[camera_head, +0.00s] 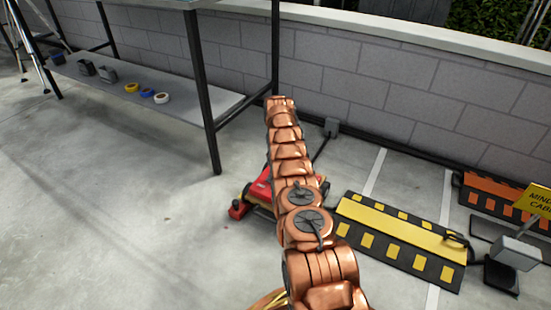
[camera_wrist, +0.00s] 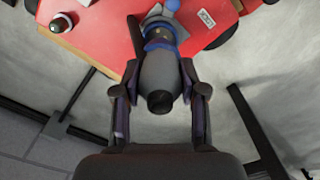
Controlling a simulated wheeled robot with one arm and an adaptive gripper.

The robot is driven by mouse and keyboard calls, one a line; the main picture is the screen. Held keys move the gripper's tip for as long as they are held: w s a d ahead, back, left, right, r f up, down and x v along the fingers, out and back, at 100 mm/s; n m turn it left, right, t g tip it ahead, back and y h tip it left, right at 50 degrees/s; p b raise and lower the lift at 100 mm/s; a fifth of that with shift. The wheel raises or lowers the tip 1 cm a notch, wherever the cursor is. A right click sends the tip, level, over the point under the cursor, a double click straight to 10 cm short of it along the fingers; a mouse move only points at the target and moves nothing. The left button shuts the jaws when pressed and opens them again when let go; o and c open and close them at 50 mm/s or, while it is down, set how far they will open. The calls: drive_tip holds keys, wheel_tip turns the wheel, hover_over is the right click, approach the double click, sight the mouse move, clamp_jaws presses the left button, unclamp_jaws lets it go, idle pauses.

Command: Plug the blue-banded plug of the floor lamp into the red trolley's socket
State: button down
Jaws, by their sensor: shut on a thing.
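In the wrist view, my gripper (camera_wrist: 161,64) is shut on a dark grey plug (camera_wrist: 160,80), with one finger on each side of its body. The plug has a blue band (camera_wrist: 158,44) near its far end, and its round black rear end faces the camera. The red trolley (camera_wrist: 90,40) lies beyond the plug. A small blue part shows past the plug at the top edge; I cannot tell whether the plug touches it or the trolley. In the head view, my arm partly hides the red trolley (camera_head: 259,192) on the floor and hides my gripper and the plug.
A yellow-and-black cable ramp (camera_head: 400,238) lies right of the trolley, with an orange one (camera_head: 490,200) beyond. A yellow warning sign (camera_head: 535,200) stands at the right. A metal table with a lower shelf (camera_head: 150,85) stands at the back left. The left floor is clear.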

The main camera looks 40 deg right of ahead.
drive_tip(key=shift+f, duration=0.15)
drive_tip(key=shift+f+b, duration=0.4)
drive_tip(key=shift+f+b, duration=1.75)
drive_tip(key=shift+f, duration=0.15)
idle(2.5)
drive_tip(key=c, duration=1.1)
unclamp_jaws()
drive_tip(key=o, duration=0.5)
drive_tip(key=shift+o, duration=0.3)
drive_tip(key=o, duration=0.3)
drive_tip(key=shift+r, duration=0.15)
